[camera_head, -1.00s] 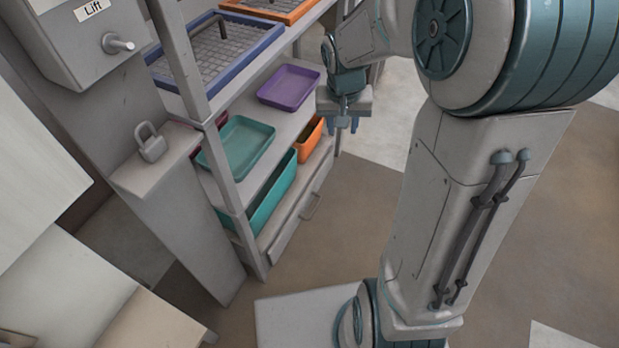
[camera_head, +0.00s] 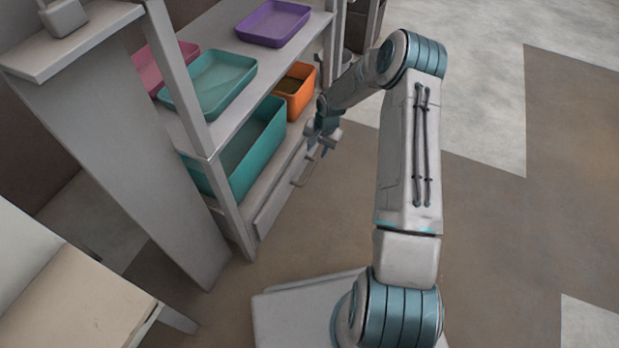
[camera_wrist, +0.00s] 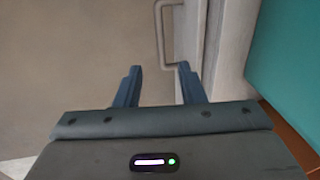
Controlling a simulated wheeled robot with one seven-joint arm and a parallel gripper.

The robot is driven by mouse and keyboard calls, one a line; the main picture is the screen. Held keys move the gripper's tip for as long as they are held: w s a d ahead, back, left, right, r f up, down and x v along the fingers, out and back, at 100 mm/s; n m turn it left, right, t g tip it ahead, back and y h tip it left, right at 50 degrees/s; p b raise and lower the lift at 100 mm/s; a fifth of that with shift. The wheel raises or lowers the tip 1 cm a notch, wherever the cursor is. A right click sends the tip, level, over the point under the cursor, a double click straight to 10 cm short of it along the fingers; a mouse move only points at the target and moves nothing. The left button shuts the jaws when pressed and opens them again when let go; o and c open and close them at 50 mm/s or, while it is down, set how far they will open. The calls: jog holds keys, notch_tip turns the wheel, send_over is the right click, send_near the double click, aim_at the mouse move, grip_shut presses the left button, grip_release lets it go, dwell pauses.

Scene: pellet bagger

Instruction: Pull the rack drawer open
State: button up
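The rack drawer (camera_head: 277,197) is a grey front low in the rack, under the teal bin; it looks shut. Its bar handle (camera_head: 304,170) sticks out from the front. In the wrist view the handle (camera_wrist: 161,30) lies ahead of my gripper, along the drawer front (camera_wrist: 190,35). My gripper (camera_head: 318,150) is beside the rack near the drawer's far end. In the wrist view its two blue fingers (camera_wrist: 158,72) are apart with nothing between them. The handle is beyond the fingertips, not touching them.
The rack (camera_head: 238,215) holds a large teal bin (camera_head: 240,150) and an orange bin (camera_head: 295,92) above the drawer. Teal, pink and purple trays (camera_head: 272,22) sit on the shelf above. A grey post (camera_head: 130,130) stands left of the rack.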

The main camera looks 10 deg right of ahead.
aim_at(309, 174)
jog(key=f+b, duration=0.2)
jog(key=f, duration=0.2)
jog(key=w+a+f+b, duration=0.1)
jog(key=f+b, duration=0.1)
jog(key=f, duration=0.3)
jog(key=a+f+b, duration=0.1)
jog(key=f+b, duration=0.1)
jog(key=f, duration=0.3)
jog(key=shift+w+a, duration=0.1)
jog(key=shift+w, duration=0.2)
grip_shut()
jog(key=shift+s+r, duration=0.1)
